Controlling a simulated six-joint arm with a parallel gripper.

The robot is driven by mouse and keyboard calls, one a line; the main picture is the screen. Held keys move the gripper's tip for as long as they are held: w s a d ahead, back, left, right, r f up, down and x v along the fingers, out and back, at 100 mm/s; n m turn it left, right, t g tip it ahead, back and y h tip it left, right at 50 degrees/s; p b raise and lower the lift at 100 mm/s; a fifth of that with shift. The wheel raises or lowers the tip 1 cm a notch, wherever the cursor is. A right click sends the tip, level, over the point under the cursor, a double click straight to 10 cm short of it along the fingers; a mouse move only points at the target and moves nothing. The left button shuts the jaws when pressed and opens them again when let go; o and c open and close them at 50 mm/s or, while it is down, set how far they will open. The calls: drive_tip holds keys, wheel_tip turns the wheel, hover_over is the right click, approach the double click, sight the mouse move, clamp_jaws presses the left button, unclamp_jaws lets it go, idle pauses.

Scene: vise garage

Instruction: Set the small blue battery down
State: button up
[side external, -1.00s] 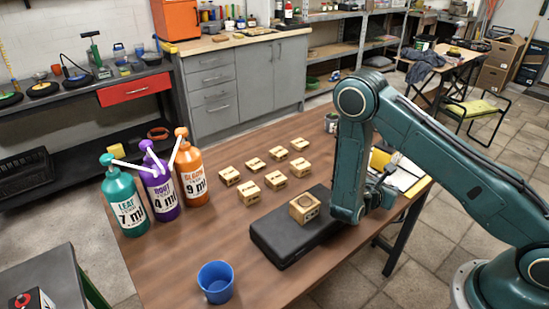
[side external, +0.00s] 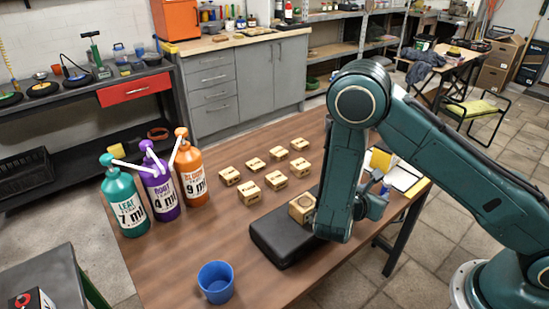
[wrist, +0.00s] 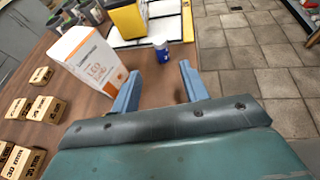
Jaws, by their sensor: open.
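The small blue battery (wrist: 162,52) stands upright on the table in the wrist view, just beyond my fingertips and roughly centred between them. My gripper (wrist: 160,72) is open and empty, with one blue-grey finger on each side of a bare strip of table. The fingers do not touch the battery. In the side external view my gripper is mostly hidden behind my forearm, over the right part of the wooden table (side external: 200,250). I cannot clearly make out the battery there.
A white printed box (wrist: 88,58) stands close to the left finger. A yellow container (wrist: 127,18) and white sheets lie behind the battery. The table edge and tiled floor are to the right. A black case (side external: 270,235) bearing a wooden block (side external: 302,207) lies left of my arm.

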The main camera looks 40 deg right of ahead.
drive_tip(key=shift+r, duration=0.1)
idle(0.5)
drive_tip(key=shift+s+r+m+g+y, duration=0.1)
drive_tip(key=shift+r+m+g+y, duration=0.25)
drive_tip(key=shift+r+m, duration=0.5)
drive_tip(key=s+a+r+m+t+y, duration=0.2)
drive_tip(key=s+a+r+m+y, duration=0.2)
drive_tip(key=r, duration=0.8)
drive_tip(key=s+a+r+m+t+y, duration=0.2)
drive_tip(key=s+r+m+y, duration=0.6)
drive_tip(key=s+r+m, duration=0.4)
drive_tip(key=shift+a+m, duration=0.9)
drive_tip(key=shift+m, duration=0.25)
drive_tip(key=shift+o, duration=0.4)
drive_tip(key=shift+r+y, duration=0.1)
drive_tip(key=shift+y, duration=0.15)
